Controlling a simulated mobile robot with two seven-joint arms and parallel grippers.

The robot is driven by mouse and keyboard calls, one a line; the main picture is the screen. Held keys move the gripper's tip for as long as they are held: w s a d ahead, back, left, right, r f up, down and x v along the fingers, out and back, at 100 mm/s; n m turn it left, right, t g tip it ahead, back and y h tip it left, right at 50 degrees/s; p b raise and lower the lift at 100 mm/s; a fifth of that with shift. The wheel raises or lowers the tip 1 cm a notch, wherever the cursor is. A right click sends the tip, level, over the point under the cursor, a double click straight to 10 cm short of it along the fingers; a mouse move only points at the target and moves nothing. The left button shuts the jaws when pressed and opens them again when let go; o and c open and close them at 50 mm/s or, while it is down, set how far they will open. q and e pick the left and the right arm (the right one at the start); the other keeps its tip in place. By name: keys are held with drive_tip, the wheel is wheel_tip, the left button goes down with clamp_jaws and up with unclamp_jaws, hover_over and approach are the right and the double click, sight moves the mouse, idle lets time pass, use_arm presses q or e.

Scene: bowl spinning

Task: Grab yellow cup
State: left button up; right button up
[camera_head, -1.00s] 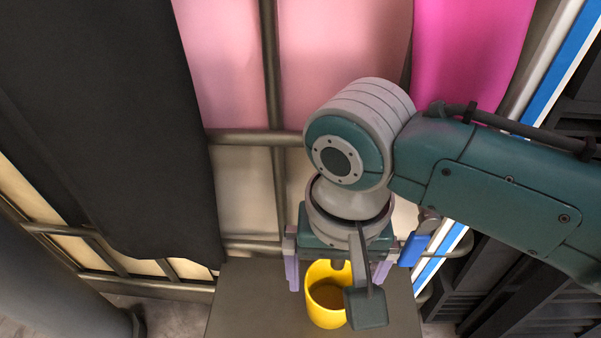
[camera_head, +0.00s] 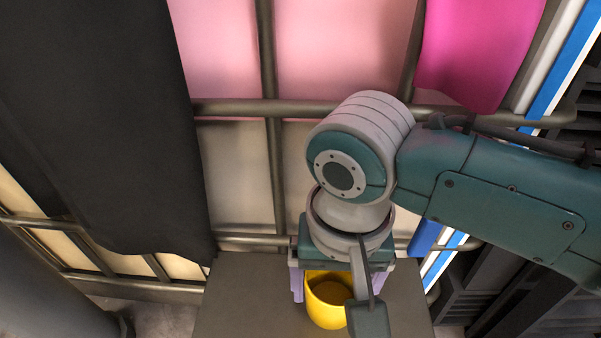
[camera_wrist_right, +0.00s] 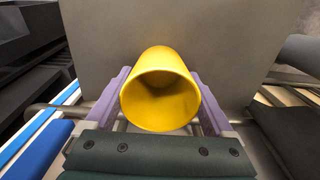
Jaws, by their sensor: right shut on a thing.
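The yellow cup (camera_head: 324,314) is upright over the grey table (camera_head: 240,310) at the bottom of the head view. My right gripper (camera_head: 335,286) reaches over it from above, with its lilac fingers on either side. In the right wrist view the cup (camera_wrist_right: 160,62) lies between the two fingers of the gripper (camera_wrist_right: 161,88), which are shut on its sides. Its mouth faces the wrist camera. The head view does not clearly show whether the cup's base touches the table. My left gripper is not in view.
A metal-tube frame (camera_head: 268,70) with pink and cream panels stands behind the table. A dark cloth (camera_head: 110,130) hangs at the left, and a magenta cloth (camera_head: 475,50) hangs at the upper right. Dark shelving (camera_head: 500,290) stands at the right.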

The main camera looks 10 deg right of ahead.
drive_tip(key=c, duration=0.7)
drive_tip(key=shift+r, duration=0.1)
